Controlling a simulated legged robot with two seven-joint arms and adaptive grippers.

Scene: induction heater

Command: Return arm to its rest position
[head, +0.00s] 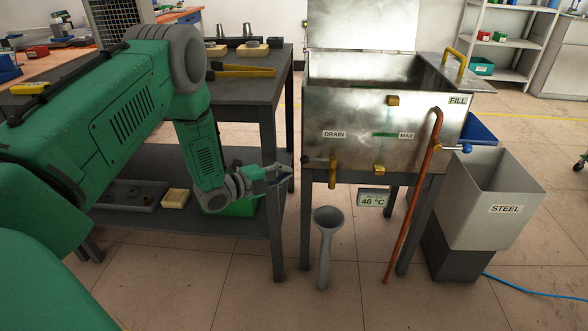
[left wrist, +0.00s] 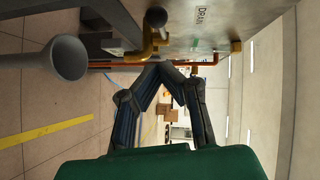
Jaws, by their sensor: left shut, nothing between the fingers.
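My green left arm comes in from the left in the head view and bends down at the wrist. My left gripper (head: 283,172) is beside the dark table's right end, just left of the metal tank (head: 340,110). It is shut and empty. In the left wrist view its fingertips (left wrist: 162,68) meet, with the tank's drain valve (left wrist: 150,40) close beyond them. My right gripper is not in view.
A grey funnel (head: 326,220) stands below the drain valve (head: 332,170). A copper pipe (head: 412,200) runs down the tank's right side. A bin marked STEEL (head: 490,210) stands at right. Yellow-handled tongs (head: 240,70) lie on the dark table (head: 262,92).

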